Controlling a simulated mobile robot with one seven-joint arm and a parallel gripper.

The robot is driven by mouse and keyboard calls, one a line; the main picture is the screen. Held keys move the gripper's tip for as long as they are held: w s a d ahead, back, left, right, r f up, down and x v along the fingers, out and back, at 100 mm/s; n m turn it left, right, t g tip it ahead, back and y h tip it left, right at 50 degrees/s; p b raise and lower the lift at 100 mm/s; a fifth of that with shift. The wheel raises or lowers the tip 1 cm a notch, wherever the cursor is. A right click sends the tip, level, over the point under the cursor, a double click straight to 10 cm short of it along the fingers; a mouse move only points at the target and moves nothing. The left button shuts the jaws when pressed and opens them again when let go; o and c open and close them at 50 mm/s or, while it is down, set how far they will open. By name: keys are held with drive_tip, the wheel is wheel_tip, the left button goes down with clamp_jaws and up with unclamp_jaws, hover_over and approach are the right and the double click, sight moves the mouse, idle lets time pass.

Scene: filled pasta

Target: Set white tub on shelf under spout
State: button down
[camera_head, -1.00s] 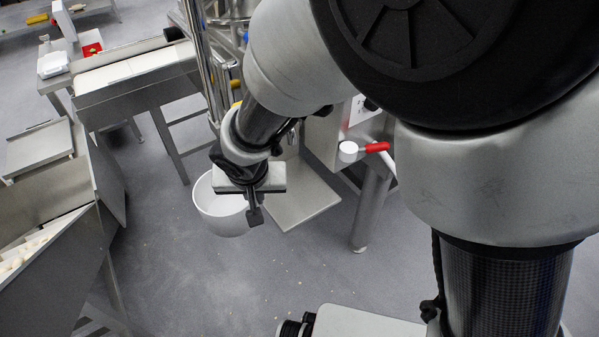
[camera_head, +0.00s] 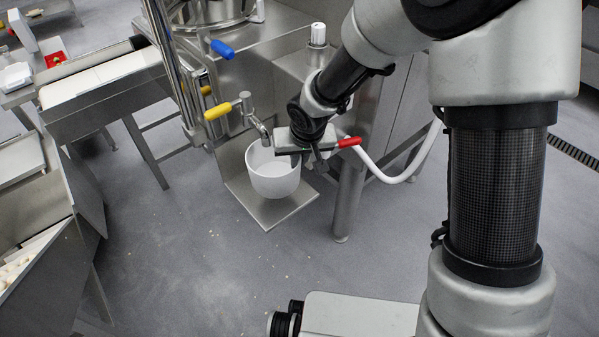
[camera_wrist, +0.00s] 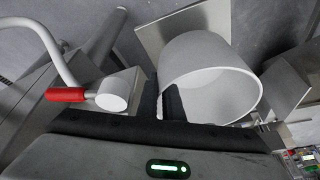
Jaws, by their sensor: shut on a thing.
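The white tub (camera_head: 272,178) is upright and empty in the head view, over the metal shelf (camera_head: 282,213) and close below the spout (camera_head: 262,131). I cannot tell whether its base touches the shelf. My gripper (camera_head: 305,157) is at the tub's right side, shut on its rim. In the wrist view the tub (camera_wrist: 215,85) shows its open mouth, with a dark finger of my gripper (camera_wrist: 170,103) at the wall. The shelf (camera_wrist: 165,25) shows behind the tub there.
A yellow-handled valve (camera_head: 218,111) is left of the spout. A red lever (camera_head: 349,142) with a white hose (camera_head: 385,178) is just right of my gripper. A blue handle (camera_head: 222,49) is above. A conveyor (camera_head: 95,85) stands at left.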

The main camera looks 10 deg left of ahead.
sight(299, 178)
wheel_tip(299, 178, down, 2)
drive_tip(key=shift+b, duration=0.5)
wheel_tip(299, 178, down, 5)
drive_tip(key=shift+b, duration=1.15)
drive_tip(key=shift+w+d+f, duration=0.1)
drive_tip(key=shift+w, duration=0.05)
drive_tip(key=c, duration=1.9)
unclamp_jaws()
